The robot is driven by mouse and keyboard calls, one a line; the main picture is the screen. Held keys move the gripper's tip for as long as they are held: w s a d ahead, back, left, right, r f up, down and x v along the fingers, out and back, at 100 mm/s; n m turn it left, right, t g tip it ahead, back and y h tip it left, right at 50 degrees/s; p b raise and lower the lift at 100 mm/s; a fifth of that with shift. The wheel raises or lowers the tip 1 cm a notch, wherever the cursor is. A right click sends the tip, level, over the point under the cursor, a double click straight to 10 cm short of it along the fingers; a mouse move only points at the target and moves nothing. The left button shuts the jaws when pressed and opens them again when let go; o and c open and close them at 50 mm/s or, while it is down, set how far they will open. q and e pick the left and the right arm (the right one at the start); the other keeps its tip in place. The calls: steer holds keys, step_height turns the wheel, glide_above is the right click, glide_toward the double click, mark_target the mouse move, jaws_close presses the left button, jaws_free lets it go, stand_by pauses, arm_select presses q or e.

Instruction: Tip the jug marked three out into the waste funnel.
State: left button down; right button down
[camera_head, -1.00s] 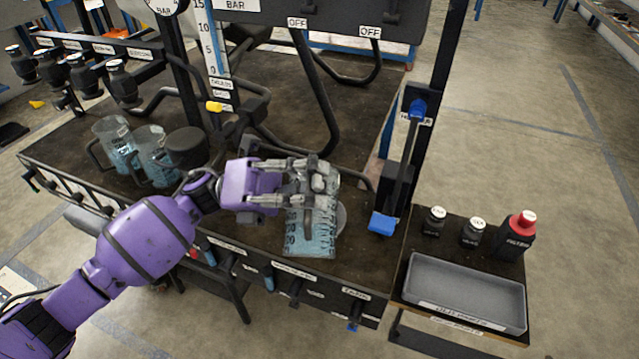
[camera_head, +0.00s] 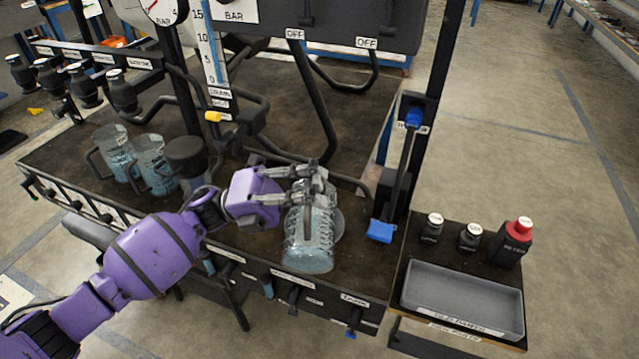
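A clear, bluish jug (camera_head: 308,250) is at the front middle of the dark bench, tilted, with its lower end toward me. No number can be read on it. My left gripper (camera_head: 312,180) is at the jug's upper end, its grey fingers closed around it; the fingers hide the top and part of the handle. A grey round rim (camera_head: 339,224) shows partly behind the jug; I cannot tell if it is the waste funnel. Two more clear jugs, one (camera_head: 112,150) and another (camera_head: 153,165), stand at the left with bluish contents. My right gripper is out of view.
A black round-topped item (camera_head: 186,157) stands beside the left jugs. Black pipes and a blue-handled lever (camera_head: 381,231) flank the jug. A grey tray (camera_head: 462,297), two small dark bottles and a red-capped bottle (camera_head: 511,243) are on the right side shelf.

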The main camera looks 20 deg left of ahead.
arm_select(q)
steer(key=shift+w+a+f+n+t, duration=0.15)
steer(key=shift+w+f+n+t, duration=0.2)
steer(key=shift+w+n+t, duration=0.4)
steer(key=shift+w+a+f+n+t, duration=0.15)
steer(key=shift+w+f+n+t, duration=0.2)
steer(key=shift+n, duration=0.5)
steer(key=shift+w+a+r+n+t+p, duration=0.15)
steer(key=shift+w+n+t+p, duration=0.2)
steer(key=shift+w+n, duration=0.35)
steer(key=shift+w+a+n+t+y, duration=0.15)
steer(key=shift+n+t+y, duration=0.2)
steer(key=shift+n, duration=0.25)
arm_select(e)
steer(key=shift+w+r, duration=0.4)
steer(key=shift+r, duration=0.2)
arm_select(q)
steer(key=shift+w+p, duration=0.1)
steer(key=shift+p, duration=0.2)
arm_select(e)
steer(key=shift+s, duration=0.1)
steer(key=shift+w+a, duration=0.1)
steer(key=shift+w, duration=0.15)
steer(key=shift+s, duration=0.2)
